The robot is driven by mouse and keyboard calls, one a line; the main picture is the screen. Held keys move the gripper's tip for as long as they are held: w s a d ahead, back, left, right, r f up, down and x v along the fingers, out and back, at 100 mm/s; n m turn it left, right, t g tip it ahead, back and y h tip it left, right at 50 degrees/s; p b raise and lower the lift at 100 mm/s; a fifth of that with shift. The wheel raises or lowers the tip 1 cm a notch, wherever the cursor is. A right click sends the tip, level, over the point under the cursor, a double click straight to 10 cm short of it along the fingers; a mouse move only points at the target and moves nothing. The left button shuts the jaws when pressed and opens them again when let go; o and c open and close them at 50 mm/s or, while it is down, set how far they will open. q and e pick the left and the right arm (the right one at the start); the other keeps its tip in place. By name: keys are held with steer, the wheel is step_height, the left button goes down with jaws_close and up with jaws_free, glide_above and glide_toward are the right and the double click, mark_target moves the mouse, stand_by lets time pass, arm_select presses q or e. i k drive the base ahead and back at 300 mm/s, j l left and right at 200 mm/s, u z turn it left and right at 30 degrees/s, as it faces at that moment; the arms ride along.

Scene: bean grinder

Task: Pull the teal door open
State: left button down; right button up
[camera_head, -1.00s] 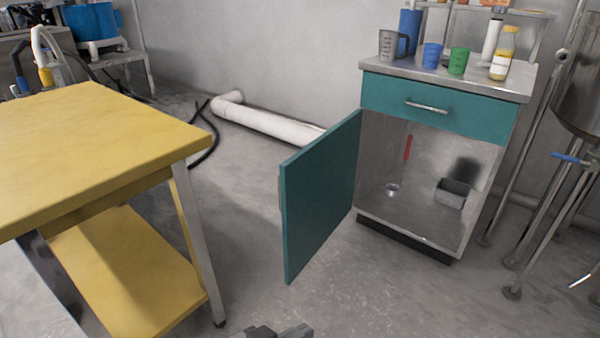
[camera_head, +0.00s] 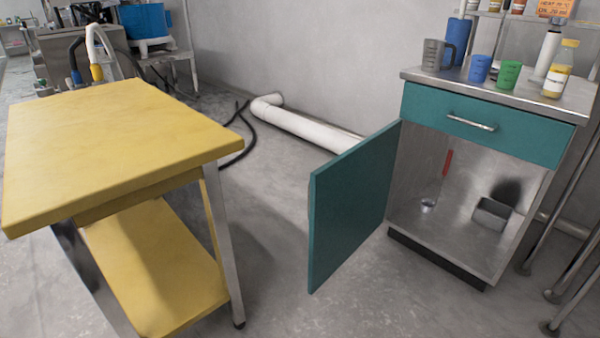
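The teal door (camera_head: 352,207) stands wide open, swung out to the left of the metal cabinet (camera_head: 440,262) on its left-side hinge. The cabinet's inside shows, with a red-handled ladle (camera_head: 446,165) and a small grey metal box (camera_head: 491,214) in it. Above the opening is a shut teal drawer (camera_head: 487,124) with a metal bar handle. The door's own handle is not visible from this side. Neither of my grippers shows in the head view now.
A yellow table (camera_head: 120,140) with a lower shelf stands at the left. Grey floor (camera_head: 275,270) lies clear between it and the door. A white pipe (camera_head: 305,128) runs along the wall. Cups, a jug and a bottle stand on the cabinet top.

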mark_target(348, 194)
steer(key=l+u, duration=0.25)
steer(key=i+l+u, duration=0.1)
steer(key=l+u, duration=0.2)
steer(key=l, duration=0.15)
steer(key=l+u, duration=0.2)
steer(key=l, duration=0.55)
steer(key=k+l+u, duration=0.2)
steer(key=l, duration=0.6)
steer(key=i, duration=0.1)
